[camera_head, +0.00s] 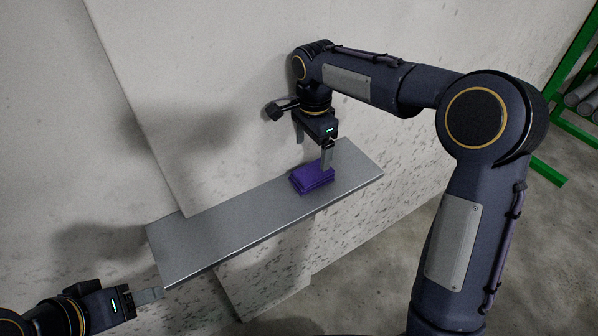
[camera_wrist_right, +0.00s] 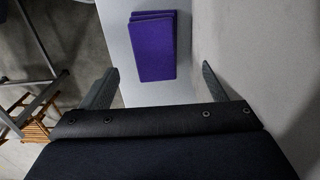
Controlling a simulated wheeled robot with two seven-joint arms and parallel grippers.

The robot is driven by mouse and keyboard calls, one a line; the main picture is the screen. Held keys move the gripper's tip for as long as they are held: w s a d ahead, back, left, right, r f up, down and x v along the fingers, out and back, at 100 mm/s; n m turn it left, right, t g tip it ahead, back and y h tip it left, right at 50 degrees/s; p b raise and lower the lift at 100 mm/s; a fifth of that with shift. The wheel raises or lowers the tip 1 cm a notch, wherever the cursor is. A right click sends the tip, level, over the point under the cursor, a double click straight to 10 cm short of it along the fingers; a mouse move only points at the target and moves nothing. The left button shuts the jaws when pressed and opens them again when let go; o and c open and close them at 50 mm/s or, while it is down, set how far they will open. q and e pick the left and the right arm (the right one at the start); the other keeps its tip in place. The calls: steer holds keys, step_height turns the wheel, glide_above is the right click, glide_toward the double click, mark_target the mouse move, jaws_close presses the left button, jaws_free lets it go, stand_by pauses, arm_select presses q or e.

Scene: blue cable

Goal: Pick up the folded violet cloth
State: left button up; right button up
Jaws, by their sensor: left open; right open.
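The folded violet cloth (camera_head: 312,178) lies on a grey shelf (camera_head: 240,217), toward its right end. In the right wrist view the cloth (camera_wrist_right: 153,47) sits ahead of the fingers, a little left of the middle between them. My right gripper (camera_head: 314,154) is open above the cloth, pointing down, with nothing between its fingers. Its two spread fingers also show in the right wrist view (camera_wrist_right: 158,88). Whether a finger touches the cloth I cannot tell. My left gripper (camera_head: 150,296) is at the lower left, near the shelf's left end, apart from the cloth.
The shelf is otherwise bare, with free room left of the cloth. A pale speckled wall (camera_head: 200,90) stands close behind it. A green rack (camera_head: 572,110) with pipes is at the far right. A wooden item (camera_wrist_right: 25,115) is on the floor in the wrist view.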

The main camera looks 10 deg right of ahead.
mark_target(312, 171)
steer(key=f, duration=0.5)
steer(key=f+p, duration=0.1)
steer(key=f, duration=0.1)
steer(key=shift+s+f, duration=0.3)
steer(key=shift+f, duration=0.1)
steer(key=shift+c, duration=0.4)
steer(key=c, duration=1)
